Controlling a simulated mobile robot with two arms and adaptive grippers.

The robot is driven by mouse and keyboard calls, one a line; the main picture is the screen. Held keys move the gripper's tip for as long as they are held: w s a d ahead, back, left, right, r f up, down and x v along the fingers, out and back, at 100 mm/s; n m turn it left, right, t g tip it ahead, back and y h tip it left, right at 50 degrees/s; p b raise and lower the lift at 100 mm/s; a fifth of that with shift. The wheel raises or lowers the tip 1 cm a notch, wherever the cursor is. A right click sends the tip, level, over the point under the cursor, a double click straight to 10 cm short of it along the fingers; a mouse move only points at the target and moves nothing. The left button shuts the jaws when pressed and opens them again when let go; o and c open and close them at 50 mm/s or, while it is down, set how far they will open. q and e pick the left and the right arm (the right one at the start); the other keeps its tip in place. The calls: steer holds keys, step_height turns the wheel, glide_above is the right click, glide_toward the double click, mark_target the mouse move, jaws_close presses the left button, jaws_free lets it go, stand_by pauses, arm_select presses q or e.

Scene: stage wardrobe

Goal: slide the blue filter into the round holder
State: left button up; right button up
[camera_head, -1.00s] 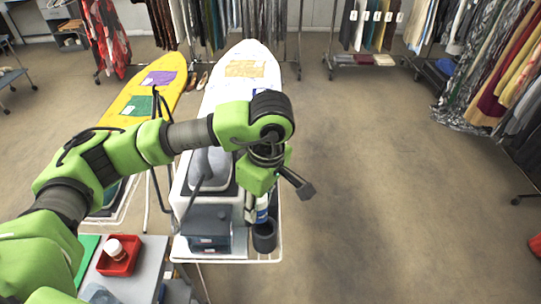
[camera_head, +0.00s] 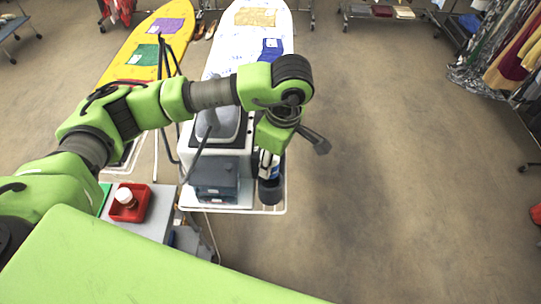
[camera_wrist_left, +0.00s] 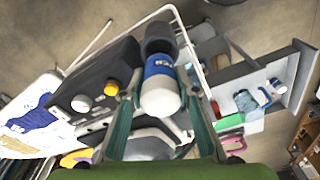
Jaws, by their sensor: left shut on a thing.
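The blue filter (camera_wrist_left: 160,88) is a white cylinder with a blue label band. My left gripper (camera_wrist_left: 160,84) is shut on it, one finger on each side. In the head view the filter (camera_head: 267,165) shows partly below the wrist, with my left gripper (camera_head: 268,158) largely hidden by the arm. The round holder (camera_wrist_left: 157,38) is a dark grey cup just beyond the filter's far end. It also shows in the head view (camera_head: 270,192), directly under the filter. I cannot tell whether the filter's end is inside the cup or only above it. My right gripper is out of view.
The holder stands at the near right corner of a wire rack (camera_head: 240,210), beside a dark grey steam iron station (camera_head: 215,180). A white ironing board (camera_head: 225,50) extends behind. A red tray (camera_head: 130,203) with a white bottle stands at left. Open floor lies to the right.

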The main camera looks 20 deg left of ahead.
mark_target(270, 178)
arm_select(q)
step_height(270, 178, down, 2)
steer(key=shift+f+b, duration=0.15)
steer(key=shift+b, duration=0.15)
step_height(270, 178, down, 4)
steer(key=b, duration=0.4)
steer(key=shift+r, duration=0.2)
steer(key=shift+s+f+b, duration=0.35)
steer(key=shift+s+b, duration=0.1)
steer(key=o, duration=1.2)
steer(key=shift+w+f, duration=0.15)
steer(key=shift+w, duration=0.05)
